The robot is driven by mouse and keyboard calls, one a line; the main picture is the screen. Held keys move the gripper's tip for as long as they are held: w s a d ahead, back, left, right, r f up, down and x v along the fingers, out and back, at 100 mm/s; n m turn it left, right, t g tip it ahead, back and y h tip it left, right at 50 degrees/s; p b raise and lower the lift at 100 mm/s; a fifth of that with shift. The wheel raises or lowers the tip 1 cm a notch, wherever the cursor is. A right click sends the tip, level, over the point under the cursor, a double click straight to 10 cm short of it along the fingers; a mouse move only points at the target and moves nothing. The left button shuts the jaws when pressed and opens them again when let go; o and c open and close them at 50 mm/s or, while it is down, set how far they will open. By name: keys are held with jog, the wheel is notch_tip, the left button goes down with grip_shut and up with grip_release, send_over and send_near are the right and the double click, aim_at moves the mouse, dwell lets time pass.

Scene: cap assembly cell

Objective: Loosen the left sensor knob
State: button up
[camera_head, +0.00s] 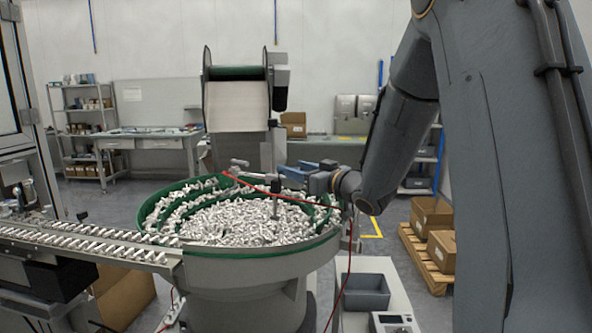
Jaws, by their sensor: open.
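A sensor bracket hangs over the bowl feeder: a vertical rod (275,203) with a thin cross arm (251,176) reaching left, and small grey fittings (239,163) near its left end. The left sensor knob seems to be among these fittings, but it is too small to tell apart. A red cable runs from the left end across to the right. My gripper (283,176), with a blue-grey body, comes in from the right and points left, open. Its fingertips are close to the rod in the picture; contact cannot be told. No held object shows.
The round feeder bowl (265,249), with green inner tracks, is full of small white parts. A conveyor track (90,246) with parts leaves it on the left. A hopper (236,107) stands behind. A grey bin (361,293) sits front right. Boxes on a pallet (425,262) stand right.

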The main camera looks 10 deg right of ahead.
aim_at(296, 168)
notch_tip(296, 168, up, 10)
jog(key=shift+r+b, duration=0.1)
jog(key=shift+b, duration=0.65)
